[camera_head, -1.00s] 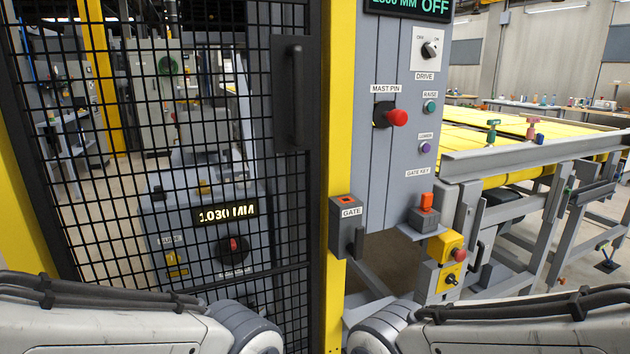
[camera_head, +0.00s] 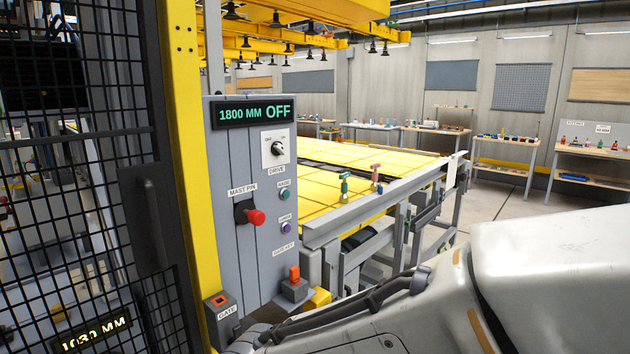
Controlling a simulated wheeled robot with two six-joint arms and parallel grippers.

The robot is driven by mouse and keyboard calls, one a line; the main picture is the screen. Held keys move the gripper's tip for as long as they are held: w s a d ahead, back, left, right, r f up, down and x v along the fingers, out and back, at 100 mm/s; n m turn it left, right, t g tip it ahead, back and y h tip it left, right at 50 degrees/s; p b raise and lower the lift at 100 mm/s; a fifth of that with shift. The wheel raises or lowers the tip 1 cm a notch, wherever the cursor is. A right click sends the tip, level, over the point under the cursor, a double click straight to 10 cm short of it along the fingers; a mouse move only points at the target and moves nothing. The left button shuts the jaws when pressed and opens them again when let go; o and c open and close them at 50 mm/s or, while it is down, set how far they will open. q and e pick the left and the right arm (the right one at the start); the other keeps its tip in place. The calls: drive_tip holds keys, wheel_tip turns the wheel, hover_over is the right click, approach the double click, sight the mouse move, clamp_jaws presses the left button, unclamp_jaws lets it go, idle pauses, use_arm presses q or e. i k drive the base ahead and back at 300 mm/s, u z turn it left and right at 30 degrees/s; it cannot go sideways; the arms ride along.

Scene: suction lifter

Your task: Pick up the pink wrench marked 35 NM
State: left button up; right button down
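A pink T-handled tool (camera_head: 376,178) stands upright on the near edge of the yellow-topped table (camera_head: 329,206), right of the picture's middle. It is small, and I cannot read any mark on it. A green T-handled tool (camera_head: 344,186) stands just to its left. Part of my own arm fills the lower right. Neither of my grippers is in view, and both tools stand free of any gripper.
A grey control panel (camera_head: 262,222) reads 1800 MM OFF, with a red mast pin knob (camera_head: 256,217). Black mesh fencing (camera_head: 95,190) and a yellow post (camera_head: 190,150) stand left. Workbenches (camera_head: 505,138) line the back wall. Open floor (camera_head: 490,205) lies right of the table.

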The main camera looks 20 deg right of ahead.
sight(375, 175)
drive_tip(key=z, duration=0.5)
drive_tip(key=k, duration=0.6)
drive_tip(key=z, duration=1.15)
drive_tip(key=i, duration=1.4)
drive_tip(key=u, duration=0.55)
drive_tip(key=i, duration=0.6)
drive_tip(key=u, duration=0.35)
